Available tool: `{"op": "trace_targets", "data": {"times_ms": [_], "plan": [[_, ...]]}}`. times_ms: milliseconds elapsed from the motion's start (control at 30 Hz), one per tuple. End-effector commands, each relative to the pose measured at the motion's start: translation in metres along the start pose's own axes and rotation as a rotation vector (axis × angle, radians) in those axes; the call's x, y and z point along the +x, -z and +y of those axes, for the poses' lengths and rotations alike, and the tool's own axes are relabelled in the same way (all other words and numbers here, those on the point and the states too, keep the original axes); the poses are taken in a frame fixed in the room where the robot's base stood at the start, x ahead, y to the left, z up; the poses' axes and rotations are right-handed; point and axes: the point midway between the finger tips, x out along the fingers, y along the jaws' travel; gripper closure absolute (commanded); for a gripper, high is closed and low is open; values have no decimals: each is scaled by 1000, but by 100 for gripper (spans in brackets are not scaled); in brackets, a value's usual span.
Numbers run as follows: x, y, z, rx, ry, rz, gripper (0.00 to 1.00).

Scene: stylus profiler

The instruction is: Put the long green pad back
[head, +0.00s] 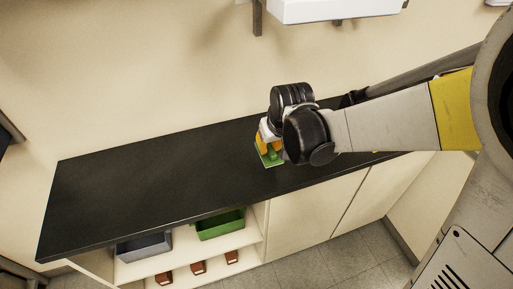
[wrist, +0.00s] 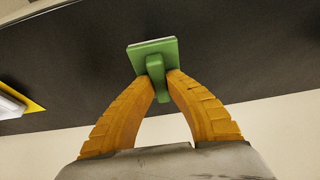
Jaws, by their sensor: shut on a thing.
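A green pad (wrist: 170,48) with a flat, nearly square plate and a raised green handle shows in the wrist view. A pale edge runs along the plate's far side. My gripper (wrist: 161,84) is shut on the handle, with one orange finger on each side. In the head view the green pad (head: 268,161) shows below my gripper (head: 268,142), over the front part of the black counter. My wrist hides part of it. I cannot tell whether the pad touches the counter.
The black counter (head: 140,185) is clear left of my gripper. A yellow plate with a white block (wrist: 14,102) lies at the left in the wrist view. Below the counter are a green bin (head: 220,225), a grey bin (head: 145,246) and small red-brown items (head: 198,267).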

Motion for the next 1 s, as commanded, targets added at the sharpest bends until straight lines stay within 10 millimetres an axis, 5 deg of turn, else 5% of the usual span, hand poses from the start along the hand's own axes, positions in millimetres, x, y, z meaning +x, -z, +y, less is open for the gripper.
{"op": "trace_targets", "data": {"times_ms": [233,567,933,1000], "plan": [[23,3,-30,0,0,0,100],[60,-11,-31,1,0,1,100],[64,-13,-31,1,0,0,100],[63,-13,-31,1,0,0,70]]}}
